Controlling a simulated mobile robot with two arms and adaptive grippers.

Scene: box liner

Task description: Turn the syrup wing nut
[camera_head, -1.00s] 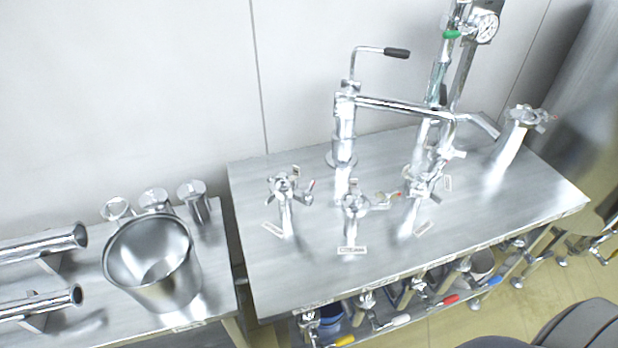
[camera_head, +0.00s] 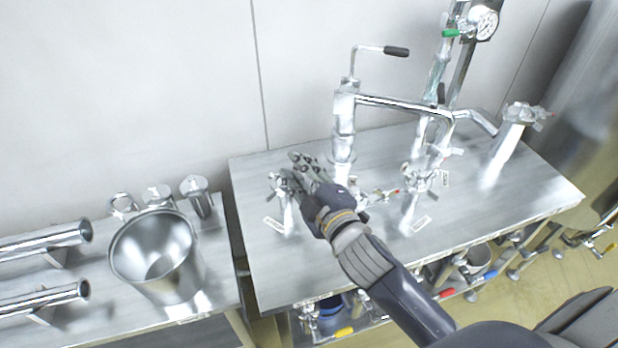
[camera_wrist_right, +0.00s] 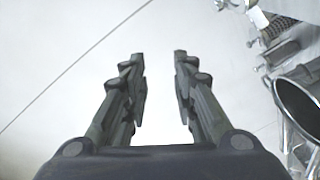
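Several metal valve posts with clamps and wing nuts stand on the steel table. Their small labels are too small to read, so I cannot tell which is the syrup one. The left front valve (camera_head: 279,187) is partly covered by my right gripper (camera_head: 297,170), which is over or just beside it; I cannot tell if they touch. The middle front valve (camera_head: 378,196) is mostly hidden behind my right arm. The right front valve (camera_head: 418,178) is clear. In the right wrist view the gripper (camera_wrist_right: 159,60) has its fingers apart with nothing between them. My left gripper is out of view.
A tall pipe with a black-handled lever (camera_head: 345,120) stands behind the valves. A steel bucket (camera_head: 182,283) is on the bench at left. A gauge (camera_head: 485,24) sits at upper right. The steel table (camera_head: 262,270) is bare along its left front.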

